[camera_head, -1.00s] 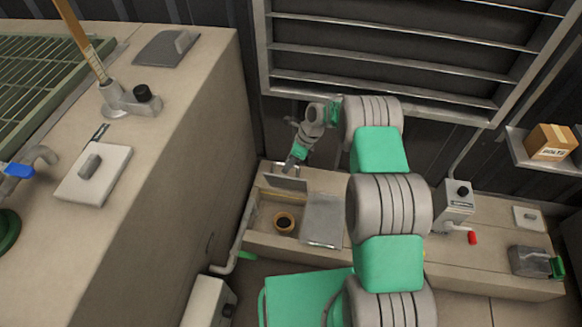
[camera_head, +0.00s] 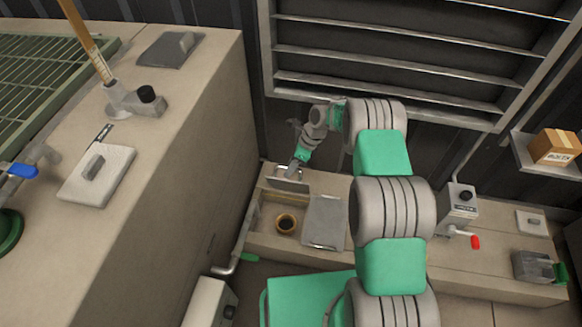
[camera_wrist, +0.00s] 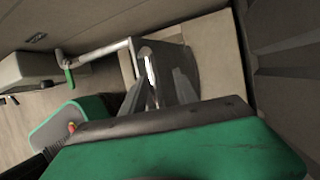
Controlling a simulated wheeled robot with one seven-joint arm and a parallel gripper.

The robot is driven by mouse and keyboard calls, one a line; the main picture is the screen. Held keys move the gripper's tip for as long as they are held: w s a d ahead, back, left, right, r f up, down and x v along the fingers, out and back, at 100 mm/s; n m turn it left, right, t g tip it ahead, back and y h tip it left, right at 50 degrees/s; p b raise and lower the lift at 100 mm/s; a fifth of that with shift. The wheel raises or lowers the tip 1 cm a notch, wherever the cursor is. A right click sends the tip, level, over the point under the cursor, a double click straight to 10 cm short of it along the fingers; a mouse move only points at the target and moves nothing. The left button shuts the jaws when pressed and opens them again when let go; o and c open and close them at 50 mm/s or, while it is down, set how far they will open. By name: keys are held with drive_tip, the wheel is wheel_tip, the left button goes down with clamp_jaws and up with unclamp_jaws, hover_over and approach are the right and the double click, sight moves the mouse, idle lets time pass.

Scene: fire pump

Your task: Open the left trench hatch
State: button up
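The left trench hatch (camera_head: 289,183) is a thin grey plate. It stands tilted up at the back left of an open trench pit (camera_head: 262,220) in the low beige ledge. My gripper (camera_head: 287,172) is at the plate's upper side, small and partly hidden in the head view. In the wrist view the grey plate (camera_wrist: 172,60) fills the space around my gripper's fingers (camera_wrist: 165,92). The fingers touch or nearly touch it, and their grip on any handle is hidden. A second grey plate (camera_head: 325,222) lies flat just right of the pit.
A round brown-rimmed hole (camera_head: 286,224) shows in the pit. A tall beige block (camera_head: 190,130) stands at left. A box with a red-tipped lever (camera_head: 460,210) is at right; a louvred panel (camera_head: 400,60) is behind.

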drive_tip(key=p+v, duration=0.2)
drive_tip(key=v, duration=0.5)
drive_tip(key=shift+d+r, duration=0.15)
drive_tip(key=shift+r, duration=0.15)
drive_tip(key=shift+c, duration=0.5)
